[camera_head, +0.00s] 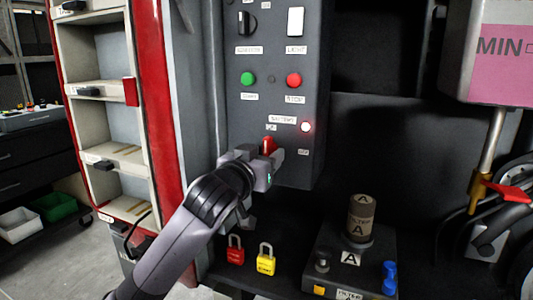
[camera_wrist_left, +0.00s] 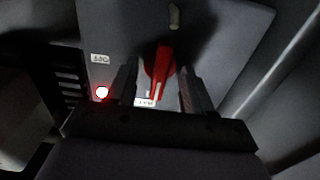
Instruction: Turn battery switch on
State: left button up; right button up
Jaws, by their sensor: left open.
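The red battery switch (camera_head: 268,145) is a rotary handle low on the grey control panel, below the battery label (camera_head: 282,119). My left gripper (camera_head: 270,154) is at the switch, partly hiding it. In the left wrist view the red switch handle (camera_wrist_left: 160,62) stands between the two spread fingers of my left gripper (camera_wrist_left: 158,78), with gaps visible at both sides. The white mark on the handle points toward a small label at the bottom of that view. The lamp (camera_head: 306,126) beside the switch glows red-white. My right gripper is not in view.
A red padlock (camera_head: 236,249), a yellow padlock (camera_head: 266,258) and a filter unit (camera_head: 350,260) stand below.

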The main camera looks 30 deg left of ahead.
pick_arm(q)
jog(key=s+p, duration=0.1)
jog(key=s, duration=0.8)
jog(key=shift+d, duration=0.25)
